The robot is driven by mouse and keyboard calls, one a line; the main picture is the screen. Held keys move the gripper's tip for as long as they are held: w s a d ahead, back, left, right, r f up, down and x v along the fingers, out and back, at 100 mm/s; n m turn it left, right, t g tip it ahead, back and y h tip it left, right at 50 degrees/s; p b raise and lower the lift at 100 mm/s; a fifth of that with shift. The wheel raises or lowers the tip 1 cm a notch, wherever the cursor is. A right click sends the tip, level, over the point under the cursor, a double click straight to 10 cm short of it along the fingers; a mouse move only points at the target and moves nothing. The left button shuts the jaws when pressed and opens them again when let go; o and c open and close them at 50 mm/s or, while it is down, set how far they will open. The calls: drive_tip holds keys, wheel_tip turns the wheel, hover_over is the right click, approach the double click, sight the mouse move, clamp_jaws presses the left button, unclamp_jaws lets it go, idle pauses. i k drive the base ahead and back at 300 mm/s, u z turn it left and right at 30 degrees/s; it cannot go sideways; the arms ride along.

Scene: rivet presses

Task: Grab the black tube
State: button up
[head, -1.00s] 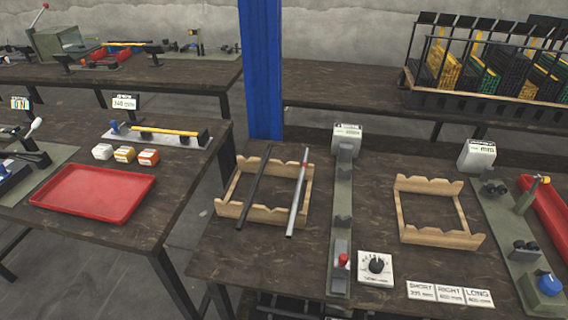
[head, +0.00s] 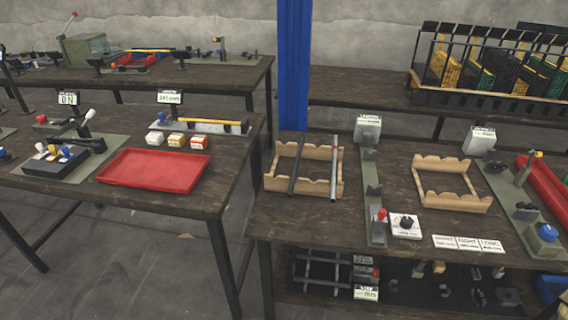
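The black tube (head: 297,165) lies across the left wooden rack (head: 312,187) on the right-hand table, pointing away from me. A silver tube with a red far end (head: 335,168) lies on the same rack, to the right of the black tube and apart from it. Neither tube is held by anything in view. My gripper is not in view in the head picture.
A gauge strip (head: 371,185) and a dial box (head: 404,226) stand right of the rack, then an empty wooden rack (head: 450,201). A red tray (head: 153,169) lies on the left table. A blue post (head: 294,70) rises behind. A gap separates the tables.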

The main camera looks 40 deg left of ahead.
sight(292, 183)
drive_tip(key=u, duration=1.4)
